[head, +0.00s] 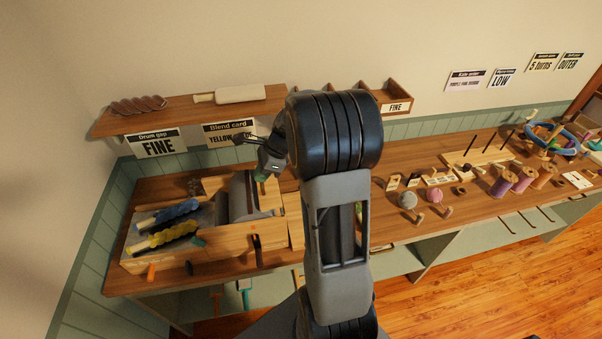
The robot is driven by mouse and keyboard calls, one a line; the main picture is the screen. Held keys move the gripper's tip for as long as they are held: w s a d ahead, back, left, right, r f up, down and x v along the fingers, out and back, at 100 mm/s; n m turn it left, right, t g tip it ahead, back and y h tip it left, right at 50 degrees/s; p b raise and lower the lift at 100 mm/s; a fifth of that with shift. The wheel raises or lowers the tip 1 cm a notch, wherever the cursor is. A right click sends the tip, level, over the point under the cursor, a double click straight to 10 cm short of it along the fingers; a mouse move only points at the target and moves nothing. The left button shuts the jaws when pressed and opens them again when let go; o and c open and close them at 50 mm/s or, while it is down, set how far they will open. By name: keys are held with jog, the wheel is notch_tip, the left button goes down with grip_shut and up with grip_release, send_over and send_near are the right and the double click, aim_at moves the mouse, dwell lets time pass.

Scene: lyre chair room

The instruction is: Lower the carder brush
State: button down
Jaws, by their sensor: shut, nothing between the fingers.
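The drum carder (207,241) stands at the left of the workbench, a wooden frame with a grey drum (241,196) and a grey feed tray. Blue and yellow fibre bundles (168,216) lie on the tray. My gripper (262,176) is above the back right of the drum, fingers shut and empty. A small green part shows just at the fingertips; I cannot tell whether they touch it. I cannot clearly make out the carder brush; my arm hides the carder's right end.
A wall shelf (190,113) with a pale handled tool (240,94) hangs behind. Cards below it read FINE and YELLOW. Purple spools (503,182), a grey ball (407,200) and a pink ball (434,196) stand on the bench to the right. The wooden floor (500,270) is clear.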

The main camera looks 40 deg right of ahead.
jog(key=shift+r, duration=0.1)
dwell(0.5)
jog(key=shift+d+r+p, duration=0.1)
jog(key=shift+r+p, duration=0.2)
jog(key=shift+p, duration=0.15)
jog(key=w+p+v, duration=0.1)
jog(key=p+v, duration=0.2)
jog(key=v, duration=0.1)
notch_tip(320, 180, up, 9)
jog(key=b, duration=0.2)
send_over(271, 187)
jog(key=a, duration=0.2)
jog(key=shift+w, duration=0.4)
jog(key=shift+f, duration=0.1)
jog(key=s+a+f+n+t+h+b, duration=0.1)
jog(key=s+a+n, duration=0.3)
jog(key=s+n, duration=0.4)
jog(key=s+a+f+n+t+h+b, duration=0.1)
jog(key=s+a+f+n+h+b, duration=0.1)
jog(key=s+n, duration=0.6)
jog(key=shift+s+a+f+n+h, duration=0.35)
jog(key=shift+a+n+h, duration=1.05)
jog(key=shift+n, duration=1.9)
